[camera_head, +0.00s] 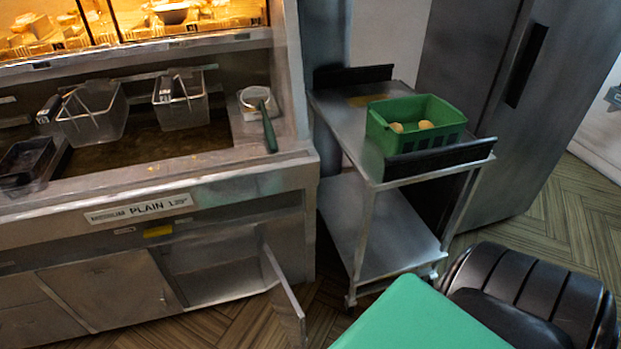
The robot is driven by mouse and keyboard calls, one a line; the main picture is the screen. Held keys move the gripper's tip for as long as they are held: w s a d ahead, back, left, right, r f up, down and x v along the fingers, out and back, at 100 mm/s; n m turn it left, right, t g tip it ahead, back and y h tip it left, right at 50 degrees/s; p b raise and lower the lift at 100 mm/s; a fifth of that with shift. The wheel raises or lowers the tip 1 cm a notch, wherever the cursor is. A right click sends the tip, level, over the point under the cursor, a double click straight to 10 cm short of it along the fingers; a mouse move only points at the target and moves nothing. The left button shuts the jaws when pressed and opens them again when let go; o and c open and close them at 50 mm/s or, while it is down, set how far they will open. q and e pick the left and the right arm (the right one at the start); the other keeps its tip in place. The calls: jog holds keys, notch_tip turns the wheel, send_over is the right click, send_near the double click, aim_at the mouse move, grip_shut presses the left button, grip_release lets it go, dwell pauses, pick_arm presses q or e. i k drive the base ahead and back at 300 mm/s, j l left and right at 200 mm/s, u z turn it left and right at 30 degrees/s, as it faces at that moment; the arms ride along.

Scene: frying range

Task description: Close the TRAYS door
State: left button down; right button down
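A cabinet door (284,290) in the lower front of the frying range stands open. It swings out from the right side of its opening, its free edge pointing toward the front. The open compartment (215,268) behind it looks empty. No TRAYS lettering can be read on the door from here, as I see it nearly edge-on. Neither of my grippers is in view. A green and black part at the bottom right looks like my own arm.
The frying range (230,180) holds wire baskets (92,115) and a green-handled tool (268,128). A metal cart (395,232) beside it carries a green crate (415,125) with potatoes. A tall grey cabinet (500,90) stands right. Some floor (240,325) is clear near the door.

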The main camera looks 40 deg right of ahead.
aim_at(290, 316)
jog(key=l+u, duration=0.15)
jog(key=l, duration=2)
jog(key=k, duration=0.05)
